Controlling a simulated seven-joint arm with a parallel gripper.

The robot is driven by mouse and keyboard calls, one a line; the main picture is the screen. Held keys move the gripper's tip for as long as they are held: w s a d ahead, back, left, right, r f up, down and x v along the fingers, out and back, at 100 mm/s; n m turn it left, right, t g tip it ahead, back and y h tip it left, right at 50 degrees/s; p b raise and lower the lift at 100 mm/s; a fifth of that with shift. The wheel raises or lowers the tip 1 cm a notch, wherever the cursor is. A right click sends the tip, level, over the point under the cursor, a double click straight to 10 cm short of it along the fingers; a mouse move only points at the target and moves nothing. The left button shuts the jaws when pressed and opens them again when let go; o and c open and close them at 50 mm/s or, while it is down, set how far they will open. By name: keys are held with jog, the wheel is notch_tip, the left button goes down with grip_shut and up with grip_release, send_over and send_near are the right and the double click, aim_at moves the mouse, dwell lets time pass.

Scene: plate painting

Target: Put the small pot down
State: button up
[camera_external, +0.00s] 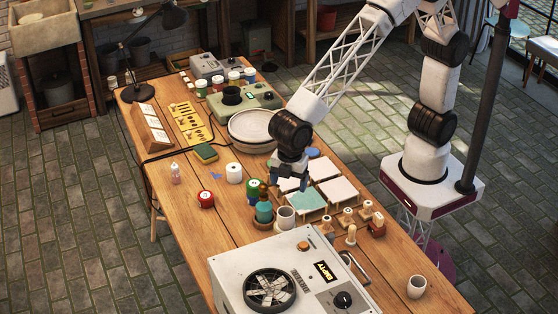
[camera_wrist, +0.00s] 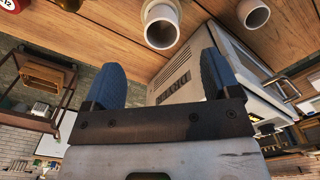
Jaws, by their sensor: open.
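My gripper (camera_external: 291,183) hangs over the table, just above and behind the teal square tile (camera_external: 307,201). Its two blue fingers show apart in the wrist view (camera_wrist: 163,75), with nothing held between them. A small whitish pot (camera_external: 285,217) stands upright on the table in front of my gripper, apart from the fingers. A second small whitish pot (camera_external: 416,286) stands near the table's front right corner. Two whitish pots show in the wrist view, one near the top middle (camera_wrist: 160,30) and one to its right (camera_wrist: 254,15). I cannot tell which pot is the task's.
Several pale tiles (camera_external: 337,190) and wooden stamps (camera_external: 351,234) lie to the right. A large white machine (camera_external: 312,263) fills the front. Bare wood lies front right.

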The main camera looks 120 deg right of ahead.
jog(key=s+d+r+m, duration=0.1)
jog(key=s+d+r, duration=0.3)
jog(key=s, duration=0.2)
jog(key=s+d+r+m+t, duration=0.1)
jog(key=s+d+r+m, duration=0.2)
jog(key=s, duration=0.4)
jog(key=s+d+r, duration=0.4)
jog(key=s+r, duration=0.1)
jog(key=s, duration=0.1)
jog(key=s+d+m, duration=0.2)
jog(key=s+d, duration=0.1)
jog(key=s, duration=0.8)
jog(key=s+d+m+t, duration=0.1)
jog(key=s+d+m, duration=0.1)
jog(key=s, duration=0.9)
jog(key=shift+d+f+m, duration=0.25)
jog(key=shift+d+m, duration=0.15)
jog(key=shift+d, duration=0.2)
